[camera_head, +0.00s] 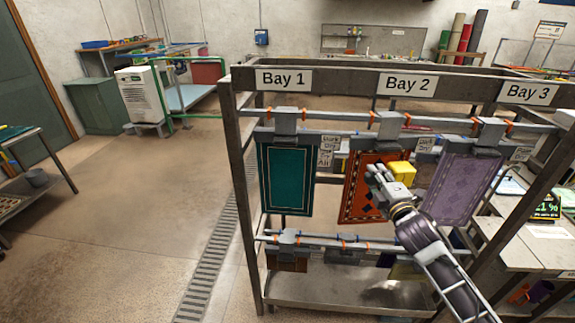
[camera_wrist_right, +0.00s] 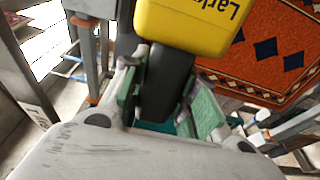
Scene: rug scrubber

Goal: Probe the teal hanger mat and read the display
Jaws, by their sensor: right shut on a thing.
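The teal mat (camera_head: 286,175) hangs from a grey hanger clamp on the upper rail under the Bay 1 sign. My right gripper (camera_head: 385,178) is in front of the red patterned mat (camera_head: 362,190) of Bay 2, to the right of the teal mat. It is shut on the black handle (camera_wrist_right: 165,85) of a yellow meter (camera_wrist_right: 190,22), whose yellow body also shows in the head view (camera_head: 403,171). A dark display (camera_head: 547,208) at the right edge shows green digits that look like 21 %. The meter's tip is not clear. My left gripper is not in view.
A purple mat (camera_head: 458,188) hangs to the right of the red one. The rack's left post (camera_head: 241,185) and lower rail (camera_head: 325,242) frame the mats. Smaller mats hang below. The floor left of the rack is clear, with a drain grate (camera_head: 215,255).

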